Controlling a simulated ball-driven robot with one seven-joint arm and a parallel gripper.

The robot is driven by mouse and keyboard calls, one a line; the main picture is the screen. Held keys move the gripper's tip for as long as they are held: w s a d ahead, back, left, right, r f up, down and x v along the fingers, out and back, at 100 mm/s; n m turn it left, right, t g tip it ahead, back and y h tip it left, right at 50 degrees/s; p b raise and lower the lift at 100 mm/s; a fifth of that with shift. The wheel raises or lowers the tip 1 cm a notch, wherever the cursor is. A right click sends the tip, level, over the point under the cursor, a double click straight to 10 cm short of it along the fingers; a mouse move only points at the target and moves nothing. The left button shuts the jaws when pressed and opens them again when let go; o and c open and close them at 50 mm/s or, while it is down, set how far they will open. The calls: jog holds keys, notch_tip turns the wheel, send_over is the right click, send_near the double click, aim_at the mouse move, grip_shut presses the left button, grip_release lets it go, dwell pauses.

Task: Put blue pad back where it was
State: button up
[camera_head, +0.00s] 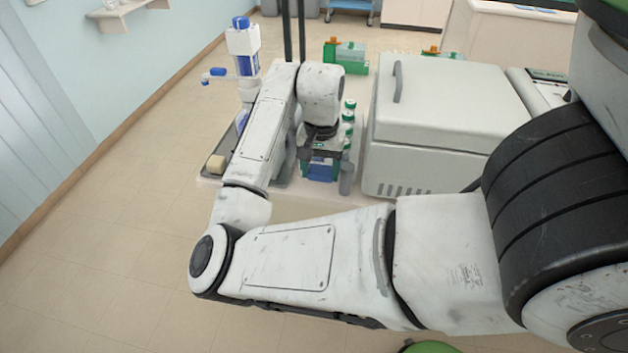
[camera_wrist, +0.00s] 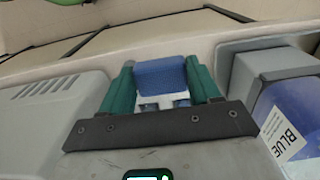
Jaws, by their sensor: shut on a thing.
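The blue pad (camera_wrist: 160,78) is between the teal fingers of my gripper (camera_wrist: 160,68) in the wrist view. My gripper is shut on it, and a pale fitting shows beneath the pad between the fingers. The pad appears near the pale bench surface; I cannot tell whether it touches it. The spot where the pad was cannot be told from these frames.
A container of blue with a "BLUE" label (camera_wrist: 287,130) stands close right of my gripper in the wrist view. The white vented appliance (camera_head: 450,115) stands close on the other side. Green-capped bottles (camera_head: 348,117) and a blue-capped bottle (camera_head: 243,45) stand on the bench.

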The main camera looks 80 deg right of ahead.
aim_at(315, 164)
jog(key=f, duration=0.1)
jog(key=w+d+f, duration=0.2)
jog(key=shift+f, duration=0.1)
jog(key=shift+d+f+p, duration=0.1)
jog(key=shift+f+p, duration=0.45)
jog(key=shift+f, duration=1.2)
jog(key=shift+f, duration=0.15)
jog(key=o, duration=1)
jog(key=shift+w, duration=0.1)
